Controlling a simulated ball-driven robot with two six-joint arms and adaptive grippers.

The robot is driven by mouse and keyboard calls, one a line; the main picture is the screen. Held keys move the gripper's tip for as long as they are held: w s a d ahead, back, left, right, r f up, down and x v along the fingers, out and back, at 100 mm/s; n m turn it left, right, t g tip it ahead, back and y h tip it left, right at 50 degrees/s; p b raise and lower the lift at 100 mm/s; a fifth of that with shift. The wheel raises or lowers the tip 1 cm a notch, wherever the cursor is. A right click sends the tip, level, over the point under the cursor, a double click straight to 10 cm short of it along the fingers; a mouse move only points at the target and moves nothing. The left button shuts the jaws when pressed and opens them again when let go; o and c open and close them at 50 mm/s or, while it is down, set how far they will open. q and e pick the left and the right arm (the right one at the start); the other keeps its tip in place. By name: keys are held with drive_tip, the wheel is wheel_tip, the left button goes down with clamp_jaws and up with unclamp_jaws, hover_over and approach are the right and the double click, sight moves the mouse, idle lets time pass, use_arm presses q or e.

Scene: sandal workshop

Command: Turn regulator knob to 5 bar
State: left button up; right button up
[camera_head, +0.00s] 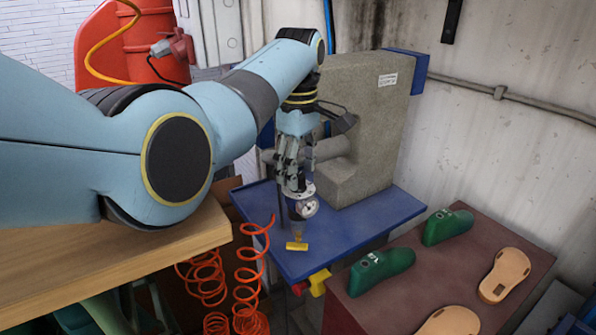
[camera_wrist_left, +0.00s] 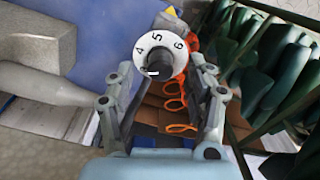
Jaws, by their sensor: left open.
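The regulator's round white dial (camera_wrist_left: 141,62) shows the numbers 4, 5 and 6 along its upper part in the left wrist view. A dark knob (camera_wrist_left: 161,62) sits at its middle, with a small white mark near its lower left edge. I cannot tell which value the knob is set to. My left gripper (camera_head: 297,188) points down over the regulator, at the front of the blue table. In the left wrist view its fingers (camera_wrist_left: 166,78) are spread on either side of the dial and knob; contact cannot be told. A small round gauge (camera_head: 307,208) shows just below the fingers.
The blue table (camera_head: 355,225) carries a grey machine (camera_head: 368,130) close behind my gripper. A yellow handle (camera_head: 297,246) is below the regulator. Orange coiled hoses (camera_head: 250,275) hang at the left. A brown bench (camera_head: 400,292) with green lasts (camera_head: 448,227) and tan soles (camera_head: 505,275) stands right.

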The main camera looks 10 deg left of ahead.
use_arm(q)
drive_tip(key=shift+f, duration=1.1)
drive_tip(key=shift+c, duration=0.2)
clamp_jaws()
